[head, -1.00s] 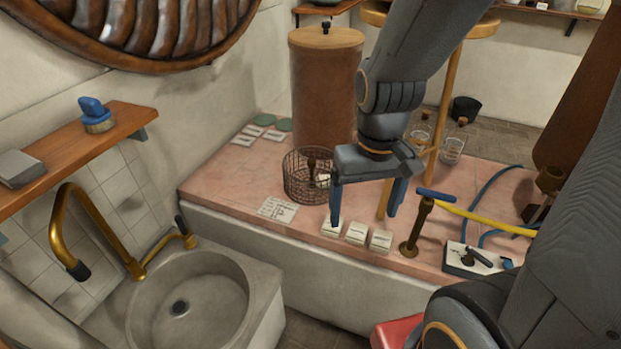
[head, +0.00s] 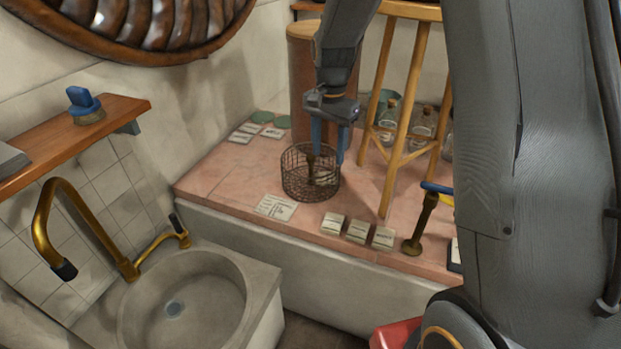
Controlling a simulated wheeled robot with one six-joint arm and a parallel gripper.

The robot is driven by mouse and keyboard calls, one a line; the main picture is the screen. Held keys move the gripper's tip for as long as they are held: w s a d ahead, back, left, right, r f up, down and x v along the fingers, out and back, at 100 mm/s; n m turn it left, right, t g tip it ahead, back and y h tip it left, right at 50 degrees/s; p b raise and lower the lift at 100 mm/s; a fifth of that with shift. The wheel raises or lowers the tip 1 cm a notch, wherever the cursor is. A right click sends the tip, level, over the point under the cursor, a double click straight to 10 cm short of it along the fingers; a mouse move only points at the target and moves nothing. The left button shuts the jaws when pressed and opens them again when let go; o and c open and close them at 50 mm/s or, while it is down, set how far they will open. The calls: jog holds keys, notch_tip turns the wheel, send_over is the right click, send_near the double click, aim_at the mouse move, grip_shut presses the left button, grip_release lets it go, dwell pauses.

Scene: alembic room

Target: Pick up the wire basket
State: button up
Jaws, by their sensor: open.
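The wire basket (head: 296,186) is a round, dark mesh basket standing upright on the pink tiled platform. A brown upright piece and something pale show inside it. My gripper (head: 329,160) has blue fingers and points down at the basket. It is open. One finger appears over the basket's mouth and the other by its right rim, near the far side. I cannot tell whether either finger touches the mesh.
A wooden stool (head: 399,120) stands right of the basket, with glass bottles (head: 421,128) behind it. A brown cylinder (head: 302,85) is behind. A stone sink (head: 190,300) is at front left.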

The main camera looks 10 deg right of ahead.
aim_at(310, 165)
jog(key=w+f+m+b, duration=0.1)
jog(key=w+f+m, duration=0.2)
jog(key=w, duration=0.2)
jog(key=w+f+m+b, duration=0.1)
jog(key=w+f+m, duration=0.1)
jog(key=w+f, duration=0.2)
jog(key=w+a+f+m+b, duration=0.1)
jog(key=w+f+m, duration=0.2)
jog(key=w, duration=0.5)
jog(key=shift+f+m, duration=0.3)
jog(key=shift+f, duration=0.05)
jog(key=shift+w+f+p, duration=0.1)
jog(key=shift+f+p, duration=0.55)
jog(key=shift+f, duration=3.2)
jog(key=shift+c, duration=0.5)
grip_shut()
jog(key=shift+r, duration=0.2)
